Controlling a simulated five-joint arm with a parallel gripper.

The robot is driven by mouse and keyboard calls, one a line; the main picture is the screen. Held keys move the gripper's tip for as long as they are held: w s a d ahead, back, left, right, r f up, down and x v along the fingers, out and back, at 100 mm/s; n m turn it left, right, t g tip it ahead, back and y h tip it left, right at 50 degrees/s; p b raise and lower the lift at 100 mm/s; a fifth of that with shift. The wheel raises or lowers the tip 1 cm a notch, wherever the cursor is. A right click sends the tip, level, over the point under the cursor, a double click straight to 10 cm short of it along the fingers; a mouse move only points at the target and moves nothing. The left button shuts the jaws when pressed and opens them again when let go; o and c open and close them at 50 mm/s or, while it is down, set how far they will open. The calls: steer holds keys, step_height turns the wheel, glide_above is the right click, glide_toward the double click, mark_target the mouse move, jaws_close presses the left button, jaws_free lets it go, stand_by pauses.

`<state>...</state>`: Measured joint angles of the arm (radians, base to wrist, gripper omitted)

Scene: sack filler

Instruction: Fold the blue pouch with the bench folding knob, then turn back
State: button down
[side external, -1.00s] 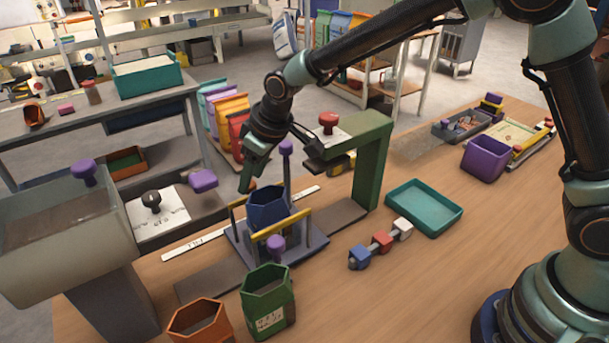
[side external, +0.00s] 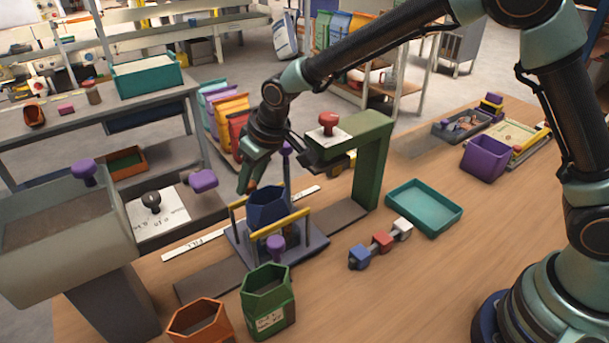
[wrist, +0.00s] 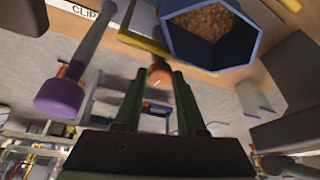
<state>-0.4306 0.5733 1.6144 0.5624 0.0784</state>
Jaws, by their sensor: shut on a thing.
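The blue pouch (side external: 267,208) stands open-topped in a grey cradle (side external: 308,248) with yellow side bars. In the wrist view the pouch (wrist: 215,62) is open and holds brown grains. My gripper (side external: 252,185) points down just behind and left of the pouch. It is shut on a small orange-brown knob, which shows between the fingertips in the wrist view (wrist: 160,72). The knob's mounting is hidden. A purple knob (side external: 276,243) sits at the cradle's front, and a purple-topped post (side external: 286,148) stands behind the pouch, close to my gripper.
A green press frame (side external: 370,165) with a red knob stands right of the cradle. A hopper (side external: 60,255) is at left. Green (side external: 267,310) and orange (side external: 199,325) pouches stand in front. A teal tray (side external: 424,207) and linked blocks (side external: 382,240) are at right. Bench in front right is clear.

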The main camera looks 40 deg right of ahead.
steer(key=shift+a+m, duration=0.1)
steer(key=shift+m, duration=0.4)
steer(key=c, duration=0.8)
jaws_free()
steer(key=shift+o, duration=0.2)
